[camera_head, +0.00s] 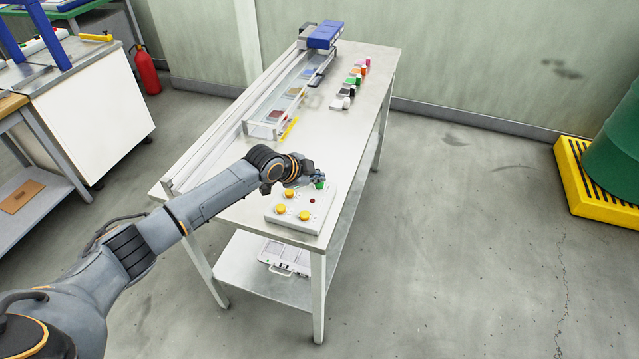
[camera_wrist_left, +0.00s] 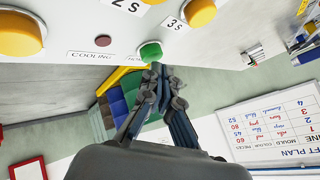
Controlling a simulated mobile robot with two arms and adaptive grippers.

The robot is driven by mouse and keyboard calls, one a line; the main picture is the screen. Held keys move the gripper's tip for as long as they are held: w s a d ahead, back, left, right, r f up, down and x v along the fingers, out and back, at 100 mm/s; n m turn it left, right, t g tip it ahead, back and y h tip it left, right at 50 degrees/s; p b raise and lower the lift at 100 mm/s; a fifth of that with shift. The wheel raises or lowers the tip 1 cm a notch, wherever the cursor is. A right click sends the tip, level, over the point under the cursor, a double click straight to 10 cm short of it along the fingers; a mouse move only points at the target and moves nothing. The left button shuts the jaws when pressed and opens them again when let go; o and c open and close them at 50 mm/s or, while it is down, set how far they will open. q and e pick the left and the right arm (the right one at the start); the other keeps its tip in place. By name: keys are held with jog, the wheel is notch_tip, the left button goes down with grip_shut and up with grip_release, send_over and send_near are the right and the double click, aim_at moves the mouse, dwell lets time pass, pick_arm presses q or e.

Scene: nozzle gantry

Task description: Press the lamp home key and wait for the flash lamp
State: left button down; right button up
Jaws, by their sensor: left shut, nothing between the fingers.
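A pale control box (camera_head: 279,220) stands on the near end of the white table, with yellow keys, a green key (camera_head: 320,185) and a dark red indicator (camera_head: 312,201). My left gripper (camera_head: 314,177) is shut and empty at the green key. In the left wrist view its fingertips (camera_wrist_left: 158,72) are right beside the green key (camera_wrist_left: 150,52); I cannot tell if they touch it. The key's label is partly hidden. The indicator (camera_wrist_left: 103,41), labelled COOLING, looks unlit. A blue-topped carriage (camera_head: 325,34) is at the rail's far end; I cannot tell if it is the flash lamp.
A long rail (camera_head: 225,125) runs along the table's left side, with a row of coloured trays beside it. Several small coloured pots (camera_head: 350,90) line the right side. A yellow stick (camera_head: 289,128) lies near the rail.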

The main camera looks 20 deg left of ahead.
aim_at(317, 185)
pick_arm(q)
jog(key=shift+f+b, duration=0.45)
jog(key=shift+f, duration=0.1)
dwell(0.6)
jog(key=shift+r, duration=0.1)
jog(key=shift+r+p, duration=0.8)
jog(key=shift+r, duration=0.05)
notch_tip(317, 185, up, 5)
jog(key=p, duration=0.4)
jog(key=shift+r, duration=0.1)
jog(key=c, duration=2)
grip_release()
jog(key=shift+c, duration=0.2)
